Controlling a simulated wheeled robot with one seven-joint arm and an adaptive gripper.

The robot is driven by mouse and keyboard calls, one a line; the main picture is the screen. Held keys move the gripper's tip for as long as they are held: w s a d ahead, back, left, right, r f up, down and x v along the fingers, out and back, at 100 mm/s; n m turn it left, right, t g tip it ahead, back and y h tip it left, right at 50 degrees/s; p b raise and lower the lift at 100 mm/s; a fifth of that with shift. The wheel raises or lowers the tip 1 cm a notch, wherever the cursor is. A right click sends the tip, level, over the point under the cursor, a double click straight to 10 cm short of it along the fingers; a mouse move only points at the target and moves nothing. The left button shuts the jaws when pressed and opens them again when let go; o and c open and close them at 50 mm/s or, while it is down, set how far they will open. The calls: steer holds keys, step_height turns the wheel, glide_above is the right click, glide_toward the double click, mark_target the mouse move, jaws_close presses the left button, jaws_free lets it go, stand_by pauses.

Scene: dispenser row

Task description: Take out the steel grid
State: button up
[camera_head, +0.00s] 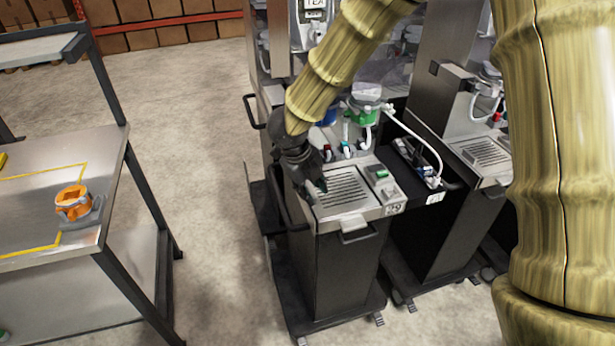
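The steel grid (343,188) is a slotted plate lying flat in the top of a dark dispenser cabinet (341,270), near the middle of the view. My gripper (318,189) is dark and hangs at the end of my bamboo-textured arm. It is over the left edge of the grid, with its fingers pointing down toward it. I cannot tell whether the fingers touch the grid or how far apart they are. The gripper hides the grid's left rear corner.
A green-buttoned box (381,176) sits right of the grid. Taps and hoses stand behind it. A second dispenser with its own grid (484,152) is at right. A metal table (120,148) with an orange clamp (73,203) stands at left, with open floor between.

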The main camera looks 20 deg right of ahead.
mark_target(315, 198)
steer(key=shift+x, duration=1.6)
steer(key=shift+s, duration=0.1)
jaws_close()
steer(key=shift+r+p, duration=0.55)
steer(key=shift+p, duration=0.2)
steer(key=shift+r, duration=0.1)
steer(key=shift+r+p, duration=0.25)
steer(key=shift+p, duration=0.05)
steer(key=shift+r, duration=0.1)
steer(key=shift+r, duration=0.1)
